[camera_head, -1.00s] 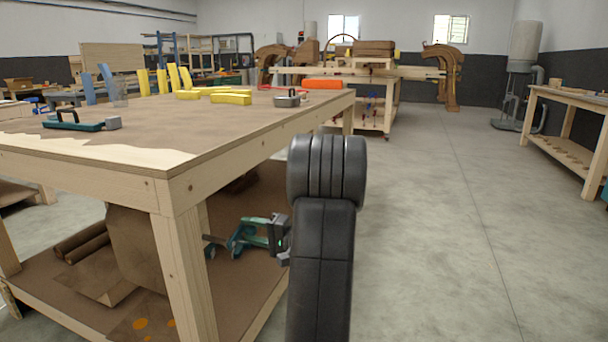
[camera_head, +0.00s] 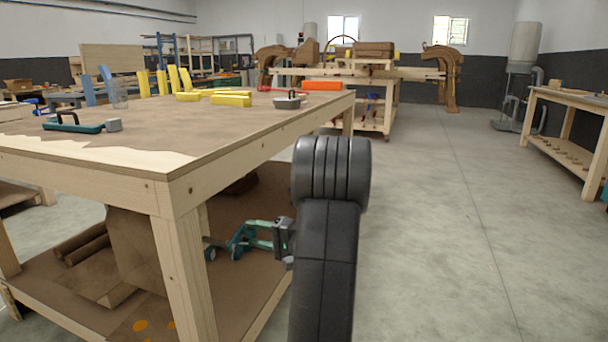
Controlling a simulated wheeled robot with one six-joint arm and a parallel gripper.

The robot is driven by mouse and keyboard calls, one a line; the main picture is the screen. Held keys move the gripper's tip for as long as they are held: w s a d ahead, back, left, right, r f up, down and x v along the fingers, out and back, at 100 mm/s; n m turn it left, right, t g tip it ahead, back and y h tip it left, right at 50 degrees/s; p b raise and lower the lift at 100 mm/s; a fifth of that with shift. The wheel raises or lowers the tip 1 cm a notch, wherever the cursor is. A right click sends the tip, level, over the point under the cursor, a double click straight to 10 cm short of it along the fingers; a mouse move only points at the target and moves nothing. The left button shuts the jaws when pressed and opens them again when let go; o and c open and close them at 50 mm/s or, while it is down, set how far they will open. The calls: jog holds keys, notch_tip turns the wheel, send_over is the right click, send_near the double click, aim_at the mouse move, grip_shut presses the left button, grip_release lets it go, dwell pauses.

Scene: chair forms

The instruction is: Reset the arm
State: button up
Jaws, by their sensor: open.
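My gripper (camera_head: 252,238) shows to the left of my black arm, partly hidden behind it. It has a grey body and teal-green fingers that point left. The fingers are apart, and I see nothing held between them. The gripper is below tabletop height, in front of the lower shelf of the wooden workbench (camera_head: 240,142). I cannot tell how near it is to the shelf. My arm stands upright in the middle of the view, just right of the workbench.
On the workbench lie a teal tool with a black handle (camera_head: 75,127), yellow blocks (camera_head: 231,100) and a grey metal piece (camera_head: 287,103). Brown rolls (camera_head: 83,246) lie on its lower shelf. The concrete floor (camera_head: 440,220) to the right is open, up to another wooden table (camera_head: 570,98).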

aim_at(246, 235)
jog(key=p+v, duration=0.2)
jog(key=v, duration=0.8)
jog(key=b+x, duration=0.3)
jog(key=x, duration=1.1)
jog(key=shift+a, duration=0.1)
jog(key=shift+r+m+p, duration=0.1)
jog(key=shift+m+p, duration=0.2)
jog(key=shift+p, duration=0.25)
jog(key=shift+d+m+p, duration=0.25)
jog(key=shift+m+p, duration=0.05)
jog(key=shift+p, duration=0.1)
jog(key=shift+f+m+p, duration=0.75)
jog(key=shift+m+p, duration=0.15)
